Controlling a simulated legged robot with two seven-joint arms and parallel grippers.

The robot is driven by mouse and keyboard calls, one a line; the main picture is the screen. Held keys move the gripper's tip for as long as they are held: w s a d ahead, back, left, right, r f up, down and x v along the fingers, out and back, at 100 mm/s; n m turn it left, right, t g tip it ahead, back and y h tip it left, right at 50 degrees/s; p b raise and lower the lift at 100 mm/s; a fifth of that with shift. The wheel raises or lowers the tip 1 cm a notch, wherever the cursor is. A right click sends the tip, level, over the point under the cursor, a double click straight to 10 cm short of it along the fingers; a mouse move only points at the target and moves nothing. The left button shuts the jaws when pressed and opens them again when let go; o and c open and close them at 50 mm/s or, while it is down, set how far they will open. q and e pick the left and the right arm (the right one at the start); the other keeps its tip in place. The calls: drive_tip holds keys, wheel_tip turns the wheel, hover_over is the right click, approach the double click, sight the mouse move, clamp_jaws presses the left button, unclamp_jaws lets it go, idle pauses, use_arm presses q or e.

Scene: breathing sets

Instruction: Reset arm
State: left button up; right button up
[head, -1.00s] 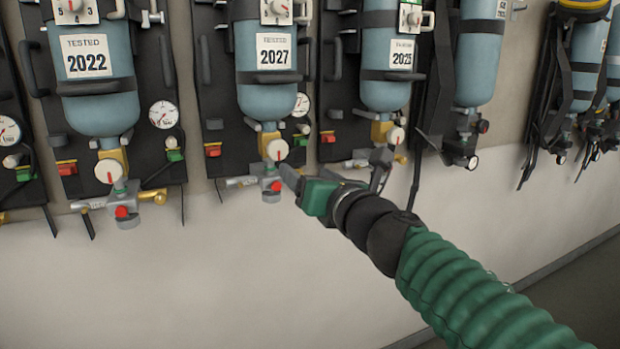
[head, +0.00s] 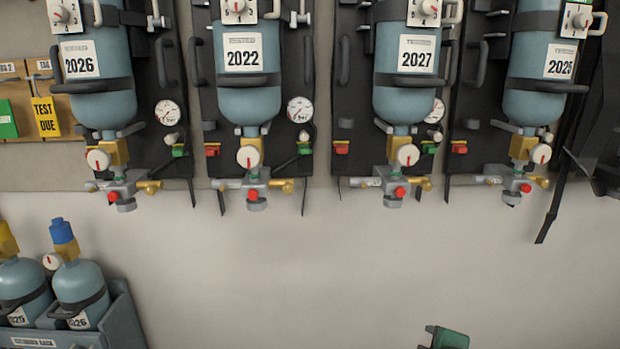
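My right gripper (head: 446,338) shows only as a small green and dark piece at the bottom edge, right of the middle. It is well below the wall sets and touches nothing visible. Most of it is cut off, so I cannot tell if it is open or shut. My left gripper is not in view. On the wall hang breathing sets with blue cylinders labelled 2026 (head: 105,105), 2022 (head: 250,100), 2027 (head: 405,102) and 2025 (head: 540,107). Each has a brass and grey valve block below with a red knob and a round white gauge.
A blue-grey rack (head: 125,318) at the bottom left holds blue cylinders, one with a blue cap (head: 62,231). A yellow "TEST DUE" tag (head: 45,117) and a green tag (head: 6,118) hang at the left. A strap (head: 553,210) hangs at the right. The wall below the sets is bare.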

drive_tip(key=s+a+f+m+g+y, duration=0.15)
drive_tip(key=s+f+m+g, duration=0.25)
drive_tip(key=s+f+m, duration=0.4)
drive_tip(key=s+a+f+m+g, duration=0.25)
drive_tip(key=s+f+m, duration=0.25)
drive_tip(key=s+f, duration=0.5)
wheel_tip(320, 180, up, 16)
drive_tip(key=p, duration=1.6)
drive_tip(key=shift+w+r+g, duration=0.15)
drive_tip(key=shift+g, duration=0.2)
drive_tip(key=shift+d, duration=0.1)
